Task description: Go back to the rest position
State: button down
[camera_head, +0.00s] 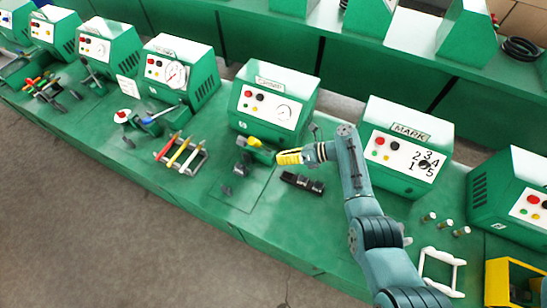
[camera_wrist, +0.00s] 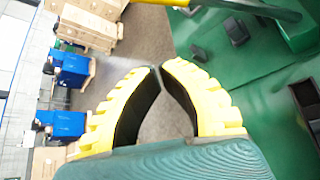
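My gripper (camera_head: 280,158) reaches left over the green bench from my teal arm, at bench height in the head view. Its yellow ribbed fingers with dark inner pads also show in the wrist view (camera_wrist: 159,68). The fingertips come almost together, with a thin gap at the tips and a wider empty space behind them. Nothing is held between them. A yellow-handled crimper (camera_head: 254,143) stands just left of the fingertips, in front of a green machine (camera_head: 275,100).
A black tray (camera_head: 302,183) lies just below my gripper. The machine labelled MARK (camera_head: 405,145) stands behind my arm. A white rack (camera_head: 441,270), small posts and a yellow bin (camera_head: 515,282) are at right. A rack of coloured tools (camera_head: 181,153) is at left. Open floor lies in front.

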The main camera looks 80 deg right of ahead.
dwell(0.5)
jog(key=w+a+r+n+g+y+p, duration=0.1)
jog(key=w+a+r+n+y, duration=0.2)
jog(key=w+a, duration=0.7)
jog(key=w+a+r+n+g+y+p, duration=0.1)
jog(key=w+a+r+n+y, duration=0.15)
jog(key=w+a+n, duration=0.75)
jog(key=w+a+r+n, duration=0.9)
jog(key=w+a+r, duration=0.55)
jog(key=a, duration=0.25)
jog(key=s+a+r+n+t, duration=0.1)
jog(key=a+r+n+t, duration=0.15)
jog(key=r, duration=0.35)
jog(key=s+a+r+n+t+h+p, duration=0.1)
jog(key=a+r+n, duration=0.25)
jog(key=r, duration=0.35)
jog(key=s+a+r+n+t, duration=0.1)
jog(key=s+a+r+n, duration=0.1)
jog(key=a+r+n, duration=0.3)
jog(key=s+d+r+n+t+h, duration=0.2)
jog(key=s+d+r+n+t, duration=0.1)
jog(key=r, duration=0.5)
jog(key=s+d+r+n+t+h, duration=0.3)
jog(key=s+d+r+n, duration=0.2)
jog(key=s+r+n, duration=0.2)
jog(key=shift+s+d+r, duration=0.3)
jog(key=shift+s+r, duration=0.15)
jog(key=shift+r, duration=0.3)
